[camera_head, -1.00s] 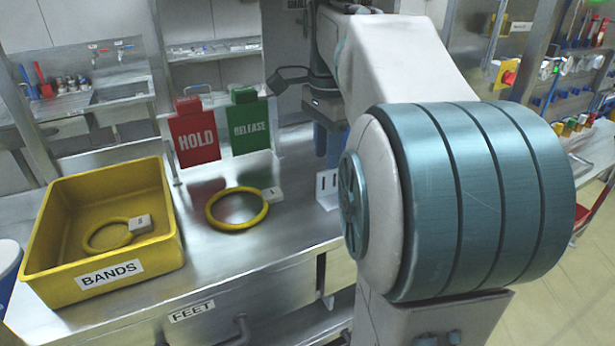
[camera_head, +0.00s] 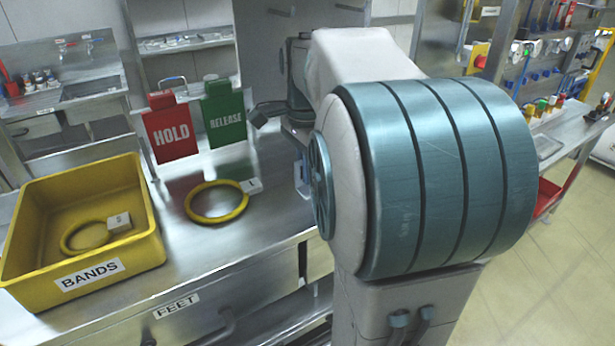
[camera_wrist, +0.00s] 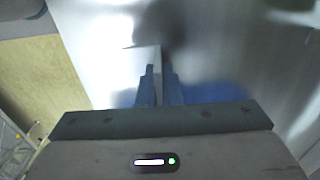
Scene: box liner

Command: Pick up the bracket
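The bracket is a pale, slotted upright piece near the bench's front edge. In the head view now my arm covers nearly all of it. In the wrist view a pale plate (camera_wrist: 140,60), which looks like the bracket, reaches to my gripper (camera_wrist: 159,70). Its right edge lies at the narrow gap between the two blue-grey fingers. Whether the fingers touch or clamp it, I cannot tell. In the head view my gripper is mostly hidden behind my large teal arm joint; only a blue sliver shows left of it.
A yellow BANDS bin (camera_head: 150,240) stands on the left of the steel bench (camera_head: 235,235), with a tagged ring inside. Another yellow ring (camera_head: 217,219) with a white tag lies on the bench. Red HOLD (camera_head: 170,134) and green RELEASE (camera_head: 224,118) signs stand behind it.

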